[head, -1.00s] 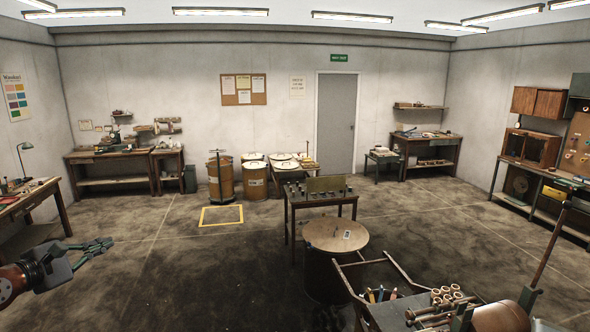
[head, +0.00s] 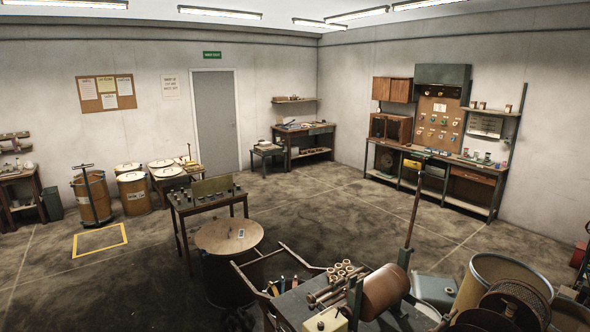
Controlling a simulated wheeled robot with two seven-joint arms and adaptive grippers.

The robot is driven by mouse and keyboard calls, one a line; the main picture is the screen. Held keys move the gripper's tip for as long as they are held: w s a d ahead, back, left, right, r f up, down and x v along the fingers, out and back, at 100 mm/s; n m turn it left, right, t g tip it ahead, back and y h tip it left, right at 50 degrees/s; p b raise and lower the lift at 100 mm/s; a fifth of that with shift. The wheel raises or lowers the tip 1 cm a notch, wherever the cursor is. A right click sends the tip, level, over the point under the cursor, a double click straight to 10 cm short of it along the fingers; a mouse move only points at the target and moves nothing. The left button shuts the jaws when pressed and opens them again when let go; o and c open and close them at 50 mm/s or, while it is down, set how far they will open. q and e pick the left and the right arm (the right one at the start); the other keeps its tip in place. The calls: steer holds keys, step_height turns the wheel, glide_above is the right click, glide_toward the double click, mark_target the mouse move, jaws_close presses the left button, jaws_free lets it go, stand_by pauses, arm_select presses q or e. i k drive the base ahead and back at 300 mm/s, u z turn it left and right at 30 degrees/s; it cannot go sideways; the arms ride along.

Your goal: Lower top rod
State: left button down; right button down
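A winding machine shows at the bottom, right of centre, with a reddish-brown drum (head: 384,290) on a bench. A tall brown rod (head: 414,205) stands up behind the drum, tilted slightly right at its top. Two short horizontal rods (head: 326,291) with round ends lie one above the other, left of the drum. I cannot tell which of these rods is the top rod. Neither of my grippers is in view.
A frame with two handles (head: 275,252) and coloured tools is left of the machine. Rolls (head: 345,268) stand behind the rods. A round table (head: 228,236) and small table (head: 205,203) are beyond. Bins (head: 505,275) crowd the right. Open floor (head: 340,210) lies behind the machine.

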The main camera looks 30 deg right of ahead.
mark_target(422, 173)
steer(key=u, duration=0.05)
steer(key=i, duration=4.1)
steer(key=u, duration=0.75)
steer(key=i, duration=0.35)
steer(key=z, duration=5.2)
